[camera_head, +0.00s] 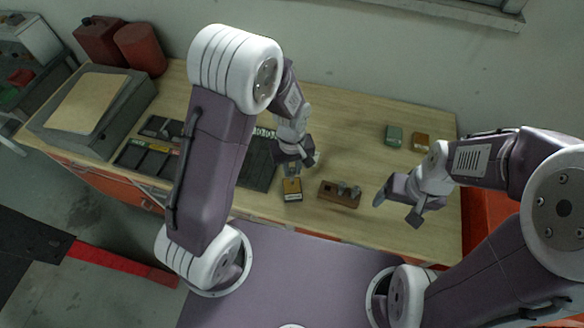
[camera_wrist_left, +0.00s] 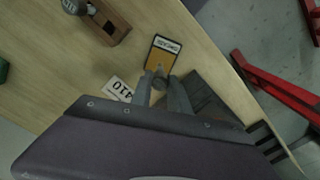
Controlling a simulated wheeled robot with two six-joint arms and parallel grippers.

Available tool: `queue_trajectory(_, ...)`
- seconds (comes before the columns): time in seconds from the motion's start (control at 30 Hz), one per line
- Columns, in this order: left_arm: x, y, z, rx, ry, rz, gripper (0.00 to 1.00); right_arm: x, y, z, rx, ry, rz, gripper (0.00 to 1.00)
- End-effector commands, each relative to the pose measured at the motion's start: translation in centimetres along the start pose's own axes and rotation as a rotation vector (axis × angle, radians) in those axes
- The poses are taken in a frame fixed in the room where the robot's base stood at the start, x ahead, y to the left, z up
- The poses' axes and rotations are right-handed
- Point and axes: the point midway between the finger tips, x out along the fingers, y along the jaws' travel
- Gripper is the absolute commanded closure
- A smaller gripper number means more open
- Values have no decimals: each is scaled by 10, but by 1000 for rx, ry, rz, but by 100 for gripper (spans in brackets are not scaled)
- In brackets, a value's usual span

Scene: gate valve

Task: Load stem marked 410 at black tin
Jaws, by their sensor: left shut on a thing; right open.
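My left gripper (camera_head: 292,166) is shut on a grey stem with a round end (camera_wrist_left: 160,83), which shows between the fingers (camera_wrist_left: 162,92) in the left wrist view. A white tag reading 410 (camera_wrist_left: 118,88) shows beside the fingers; I cannot tell whether it is fixed to the stem. Just beyond the fingertips is a tin with an orange face, dark border and white label (camera_wrist_left: 162,52); the label is too small to read. The same tin (camera_head: 292,188) is just below the gripper in the head view. My right gripper (camera_head: 397,207) is open and empty above the table's right part.
A brown wooden block with grey pieces (camera_head: 339,194) stands right of the orange-faced tin. A green tin (camera_head: 393,135) and a brown-orange tin (camera_head: 421,142) stand at the back right. A dark mat (camera_head: 260,168) and black trays (camera_head: 148,160) lie left. The table's middle right is clear.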

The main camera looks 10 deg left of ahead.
Motion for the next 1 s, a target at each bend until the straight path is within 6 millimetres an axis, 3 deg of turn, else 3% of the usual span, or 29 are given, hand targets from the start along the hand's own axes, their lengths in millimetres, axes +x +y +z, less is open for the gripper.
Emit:
queue_trajectory(0.03, -11, 0, 0, 0, 1, 1, 100, -10, 0, -1, 0, 0, 0, 22)
queue_trajectory(0.43, -50, 0, 0, 0, 1, 1, 100, -45, -1, -5, 0, 0, 0, 22)
queue_trajectory(1.0, -50, 0, 0, 0, 2, 1, 100, -45, -1, -5, 0, 0, 0, 22)
